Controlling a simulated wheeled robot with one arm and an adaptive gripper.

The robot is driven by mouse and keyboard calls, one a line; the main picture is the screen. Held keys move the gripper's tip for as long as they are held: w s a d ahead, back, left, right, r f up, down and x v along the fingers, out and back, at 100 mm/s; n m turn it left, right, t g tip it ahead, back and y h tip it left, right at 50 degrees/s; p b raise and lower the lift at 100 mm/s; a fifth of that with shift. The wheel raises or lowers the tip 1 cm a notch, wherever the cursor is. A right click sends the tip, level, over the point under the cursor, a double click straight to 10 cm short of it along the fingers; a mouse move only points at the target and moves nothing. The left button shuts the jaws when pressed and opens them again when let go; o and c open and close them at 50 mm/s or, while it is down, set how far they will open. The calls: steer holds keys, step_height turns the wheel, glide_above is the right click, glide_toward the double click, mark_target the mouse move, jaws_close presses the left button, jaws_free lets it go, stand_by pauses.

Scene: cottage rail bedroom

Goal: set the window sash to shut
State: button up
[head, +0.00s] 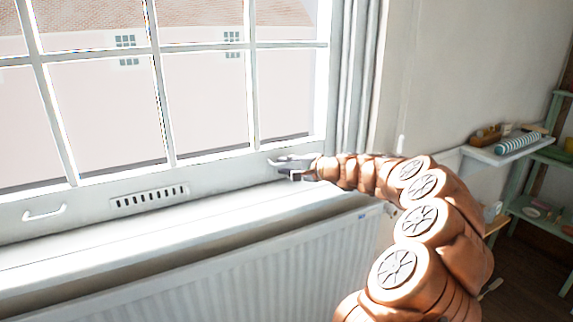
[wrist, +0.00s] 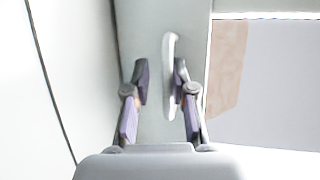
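The white window sash (head: 110,187) fills the upper left of the head view, with several panes and a bottom rail close above the sill. I cannot tell whether there is a gap under the rail. A white lift handle (head: 44,213) is at the rail's left end. My gripper (head: 281,164) is at the rail's right end. In the wrist view, a second white handle (wrist: 170,75) shows between the fingers of my gripper (wrist: 161,80). The fingers are apart, with the handle nearer the right one and a clear space to the left one.
The white sill (head: 170,232) runs below the sash, with a radiator (head: 250,265) under it. A slotted vent (head: 150,197) is in the rail. A wall shelf (head: 490,153) and a green shelf unit (head: 522,185) stand at the right.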

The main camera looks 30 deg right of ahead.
steer(key=o, duration=0.3)
steer(key=shift+s+r, duration=0.1)
steer(key=shift+r, duration=0.05)
steer(key=v, duration=1.1)
steer(key=shift+s+d, duration=0.15)
steer(key=shift+s, duration=0.2)
